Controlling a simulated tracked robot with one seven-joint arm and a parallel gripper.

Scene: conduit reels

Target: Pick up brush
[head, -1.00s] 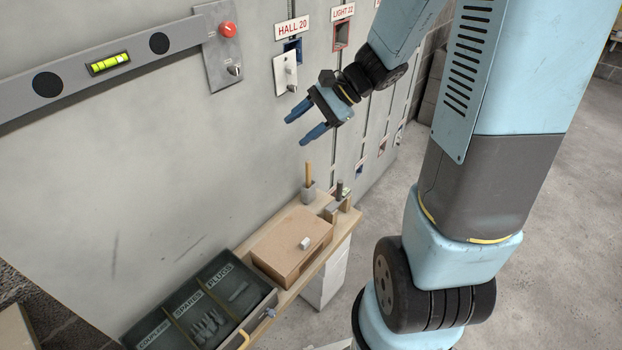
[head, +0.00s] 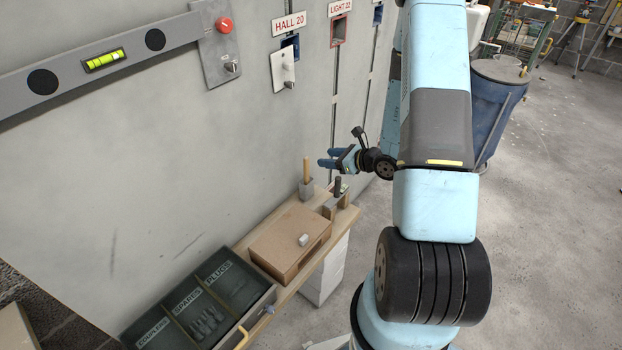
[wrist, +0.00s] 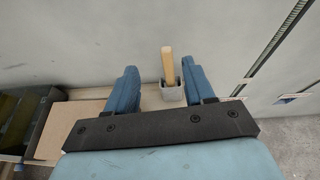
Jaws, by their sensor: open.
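What I take for the brush shows as an upright wooden handle (head: 306,168) standing in a small grey holder (head: 306,190) at the far end of the wooden bench. Its lower end is hidden inside the holder. My gripper (head: 322,160) is open and empty, a little to the right of the handle top in the head view. In the wrist view the handle (wrist: 168,64) stands beyond my two blue fingers, between them and nearer the right one. The holder (wrist: 173,94) shows beside the right finger. No contact is visible.
A dark tray (head: 200,300) with labelled compartments is at the near end. A dark-topped tool (head: 339,188) stands right of the holder. The grey wall is close behind.

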